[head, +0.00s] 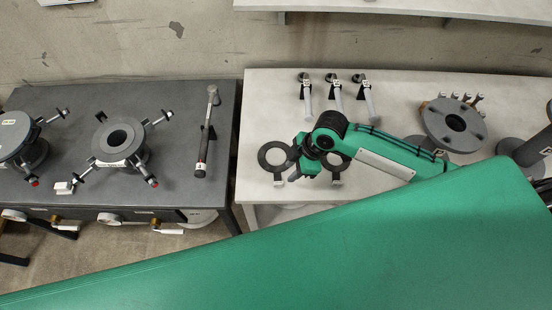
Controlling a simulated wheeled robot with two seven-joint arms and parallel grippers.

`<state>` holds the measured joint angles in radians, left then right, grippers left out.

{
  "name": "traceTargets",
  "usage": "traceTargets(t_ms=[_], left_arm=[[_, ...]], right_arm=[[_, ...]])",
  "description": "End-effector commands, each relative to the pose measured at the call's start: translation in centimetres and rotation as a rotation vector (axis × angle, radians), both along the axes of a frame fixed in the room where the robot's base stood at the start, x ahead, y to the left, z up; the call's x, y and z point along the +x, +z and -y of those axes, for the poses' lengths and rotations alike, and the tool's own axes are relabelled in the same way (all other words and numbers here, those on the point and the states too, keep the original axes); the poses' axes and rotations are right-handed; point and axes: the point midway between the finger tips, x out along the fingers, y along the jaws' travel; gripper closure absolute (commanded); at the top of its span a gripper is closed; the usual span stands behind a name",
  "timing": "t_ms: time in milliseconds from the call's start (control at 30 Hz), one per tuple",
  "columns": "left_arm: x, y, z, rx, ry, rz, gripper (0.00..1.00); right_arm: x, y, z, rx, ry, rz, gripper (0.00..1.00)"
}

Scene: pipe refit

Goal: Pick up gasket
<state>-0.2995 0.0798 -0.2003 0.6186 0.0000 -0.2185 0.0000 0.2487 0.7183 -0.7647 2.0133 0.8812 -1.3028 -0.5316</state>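Two dark flat ring gaskets with small pale tabs lie on the light table: a left gasket (273,157) in full view, and a right gasket (337,172) partly hidden under my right arm. My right gripper (297,167) points down between them, close to the right rim of the left gasket. The arm's green wrist covers most of the gripper, so I cannot see whether its fingers are apart or touch a gasket. My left gripper is not in view.
Several grey-handled tools (336,92) stand behind the gaskets. A grey flange (453,124) with upright bolts sits to the right. The dark table (75,100) at left holds clamped pipe ends (118,143) and a hammer-like tool (206,135). A green part of mine covers the foreground.

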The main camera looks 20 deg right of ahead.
Motion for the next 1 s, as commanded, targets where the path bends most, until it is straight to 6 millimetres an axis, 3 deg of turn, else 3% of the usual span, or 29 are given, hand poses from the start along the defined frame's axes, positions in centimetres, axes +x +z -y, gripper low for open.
traceTargets(t_ms=[133,467,700,1000], left_arm=[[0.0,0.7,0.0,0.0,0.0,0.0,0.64],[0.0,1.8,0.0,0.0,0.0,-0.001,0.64],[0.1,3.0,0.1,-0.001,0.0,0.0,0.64],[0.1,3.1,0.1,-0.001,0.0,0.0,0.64]], right_arm=[[0.1,-2.2,-1.0,0.0,-0.001,-0.003,0.66],[0.3,-4.4,-1.9,0.0,-0.001,-0.004,0.66],[0.6,-7.3,-3.0,-0.001,0.0,-0.002,0.66],[0.7,-8.3,-3.3,-0.001,0.001,0.001,0.66]])
